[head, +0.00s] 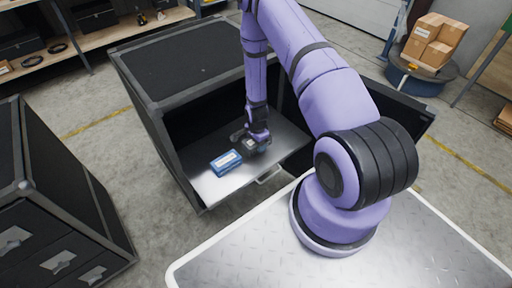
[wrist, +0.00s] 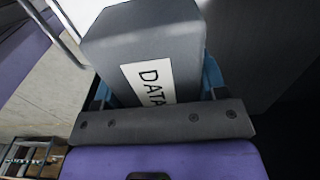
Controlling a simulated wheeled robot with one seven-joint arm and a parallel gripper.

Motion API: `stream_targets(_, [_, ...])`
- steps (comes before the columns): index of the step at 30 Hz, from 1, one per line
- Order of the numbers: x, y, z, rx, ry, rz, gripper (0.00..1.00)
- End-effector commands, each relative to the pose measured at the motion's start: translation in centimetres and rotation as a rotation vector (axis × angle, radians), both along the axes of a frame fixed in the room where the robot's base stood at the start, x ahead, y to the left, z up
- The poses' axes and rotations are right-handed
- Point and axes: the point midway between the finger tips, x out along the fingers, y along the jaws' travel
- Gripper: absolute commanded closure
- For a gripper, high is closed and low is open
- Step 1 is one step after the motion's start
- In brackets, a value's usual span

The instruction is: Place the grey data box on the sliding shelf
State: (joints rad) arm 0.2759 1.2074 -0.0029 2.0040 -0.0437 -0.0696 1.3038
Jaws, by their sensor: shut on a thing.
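The grey data box (wrist: 145,50), with a white label reading DATA, fills the middle of the wrist view. My gripper (wrist: 160,95) is shut on it, with a blue part showing at each side of the box. In the head view my gripper (head: 255,143) is low over the metal sliding shelf (head: 207,187), which extends from the open black case. The box is small and mostly hidden there. I cannot tell whether it touches the shelf. A blue box (head: 226,162) with a white label lies on the shelf just left of my gripper.
The black case (head: 185,60) has walls and a top around the shelf's inner part. A handle (head: 269,177) is at the shelf's front edge. A black drawer cabinet (head: 60,200) stands at left. Cardboard boxes (head: 432,45) sit at the back right. Bare shelf shows around the blue box.

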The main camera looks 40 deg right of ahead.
Motion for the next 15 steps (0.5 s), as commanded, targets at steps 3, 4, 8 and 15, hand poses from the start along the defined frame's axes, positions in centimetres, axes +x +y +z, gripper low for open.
stream_targets(3, [0.9,-0.1,-0.2,-0.001,-0.001,0.001,0.77])
stream_targets(4, [0.7,-0.1,-0.7,0.000,0.002,0.001,0.77])
stream_targets(8, [0.7,-0.1,-2.5,0.000,0.001,0.001,0.77])
stream_targets(15, [0.7,-0.1,-3.6,-0.001,-0.001,0.000,0.77])
